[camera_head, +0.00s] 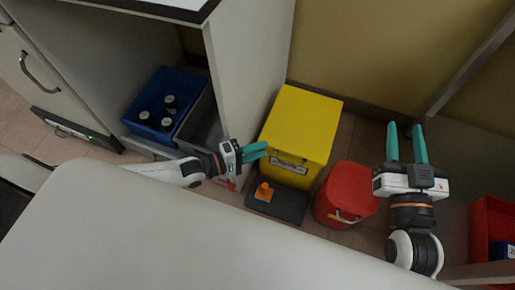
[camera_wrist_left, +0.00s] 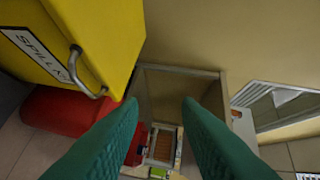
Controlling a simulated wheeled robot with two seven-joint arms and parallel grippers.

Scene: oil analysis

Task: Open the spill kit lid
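The yellow spill kit (camera_head: 302,122) stands on the floor against the wall, with its lid closed. Its front shows a label and a metal handle (camera_head: 289,160). In the left wrist view the spill kit (camera_wrist_left: 110,35) fills the upper left, with its handle (camera_wrist_left: 86,76) beside the lettered label. My left gripper (camera_head: 266,151) is open and empty by the spill kit's left front edge; contact cannot be told. Its two teal fingers (camera_wrist_left: 160,104) are spread in the wrist view, with the handle left of them. My right gripper (camera_head: 406,128) is open and empty, to the right.
A red bin (camera_head: 346,190) stands right of the spill kit. A black case with an orange part (camera_head: 264,191) lies in front. A blue crate (camera_head: 158,84) with several bottles sits in the cabinet at left. A white surface (camera_head: 190,245) fills the foreground.

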